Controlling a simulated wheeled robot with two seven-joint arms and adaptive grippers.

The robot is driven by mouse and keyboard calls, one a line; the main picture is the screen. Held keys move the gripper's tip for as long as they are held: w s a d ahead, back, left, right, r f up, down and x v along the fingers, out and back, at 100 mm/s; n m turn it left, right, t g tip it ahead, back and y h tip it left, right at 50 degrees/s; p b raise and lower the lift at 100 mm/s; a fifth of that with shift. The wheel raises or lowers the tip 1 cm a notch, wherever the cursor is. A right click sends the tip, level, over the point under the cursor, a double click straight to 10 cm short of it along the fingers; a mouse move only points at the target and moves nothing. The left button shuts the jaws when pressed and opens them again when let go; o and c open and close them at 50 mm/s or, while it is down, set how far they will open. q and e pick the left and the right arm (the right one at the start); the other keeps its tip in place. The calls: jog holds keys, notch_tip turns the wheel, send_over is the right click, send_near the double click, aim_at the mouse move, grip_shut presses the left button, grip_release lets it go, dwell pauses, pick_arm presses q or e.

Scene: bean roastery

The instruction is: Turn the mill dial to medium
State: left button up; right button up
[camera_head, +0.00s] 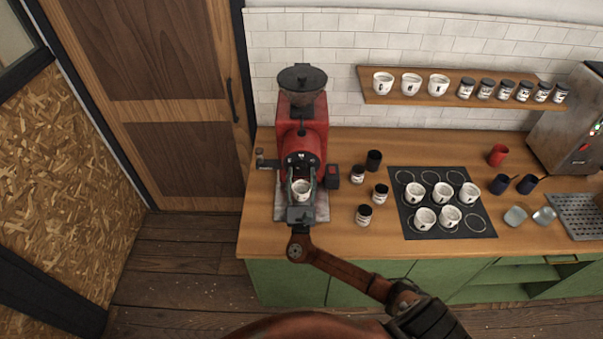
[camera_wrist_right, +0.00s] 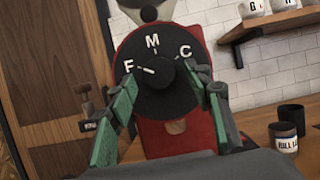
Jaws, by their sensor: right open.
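The red mill (camera_head: 290,112) stands at the left end of the counter, with a dark hopper on top. Its black dial (camera_head: 302,160) faces my right gripper (camera_head: 302,183). In the right wrist view the dial (camera_wrist_right: 133,48) carries the letters F, M and C. The white pointer on its round knob (camera_wrist_right: 162,75) points left, at F. My right gripper (camera_wrist_right: 167,80) is open, with its green-padded fingers on either side of the knob. I cannot tell whether they touch it. My left gripper is not in view.
A white cup (camera_head: 301,190) shows between my fingers in the head view. A black mat (camera_head: 408,228) holds several white cups. A wooden shelf (camera_head: 450,97) with cups and jars is on the wall. The counter's front strip is clear.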

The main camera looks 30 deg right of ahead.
jog(key=shift+w+d+r, duration=0.1)
jog(key=shift+w+d, duration=0.05)
jog(key=shift+w, duration=0.05)
jog(key=c, duration=1.1)
